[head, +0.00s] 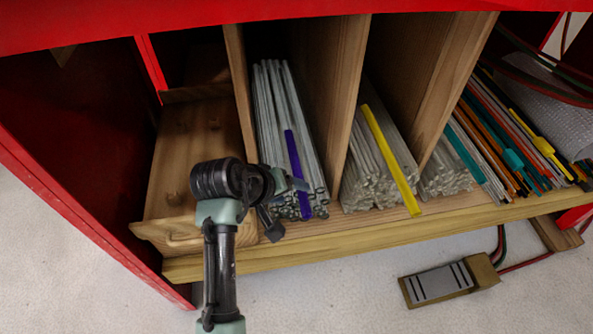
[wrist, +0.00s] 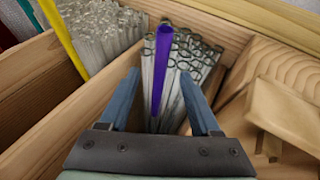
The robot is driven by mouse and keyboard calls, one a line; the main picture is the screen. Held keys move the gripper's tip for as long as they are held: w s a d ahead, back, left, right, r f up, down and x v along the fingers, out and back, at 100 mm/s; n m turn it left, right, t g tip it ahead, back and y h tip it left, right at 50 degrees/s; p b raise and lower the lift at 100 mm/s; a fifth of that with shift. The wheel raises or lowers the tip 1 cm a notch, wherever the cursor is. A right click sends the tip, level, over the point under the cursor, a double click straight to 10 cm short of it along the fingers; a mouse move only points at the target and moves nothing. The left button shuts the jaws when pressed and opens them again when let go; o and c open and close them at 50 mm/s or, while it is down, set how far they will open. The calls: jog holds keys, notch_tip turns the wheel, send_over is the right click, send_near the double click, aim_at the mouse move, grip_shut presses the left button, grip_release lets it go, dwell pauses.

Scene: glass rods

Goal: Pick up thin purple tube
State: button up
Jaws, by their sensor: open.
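The thin purple tube (head: 296,172) lies lengthwise on top of a bundle of clear glass rods (head: 265,110) in a wooden compartment, its near end toward the shelf front. In the wrist view the purple tube (wrist: 162,62) has its open end up and runs down between the fingers. My gripper (head: 283,207) is at the front of that compartment, beside the tube's near end. In the wrist view my gripper (wrist: 164,98) is open, with one blue-grey finger on each side of the tube and some clear rods. I cannot tell whether the fingers touch any rods.
Wooden dividers (head: 337,110) stand on both sides of the compartment. A yellow tube (head: 390,160) lies on clear rods in the compartment to the right. Several coloured rods (head: 500,130) lie farther right. A wooden drawer (head: 185,165) is at left. A pedal-like device (head: 440,284) is on the floor.

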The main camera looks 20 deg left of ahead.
aim_at(301, 196)
jog(key=b+x, duration=0.3)
jog(key=x, duration=0.1)
jog(key=shift+s+d+f, duration=0.1)
jog(key=shift+s+f, duration=0.2)
jog(key=shift+f, duration=0.05)
jog(key=shift+w+d+f+b, duration=0.1)
jog(key=shift+w+f+b, duration=0.15)
jog(key=shift+w+b, duration=0.15)
grip_shut()
jog(key=shift+r, duration=0.1)
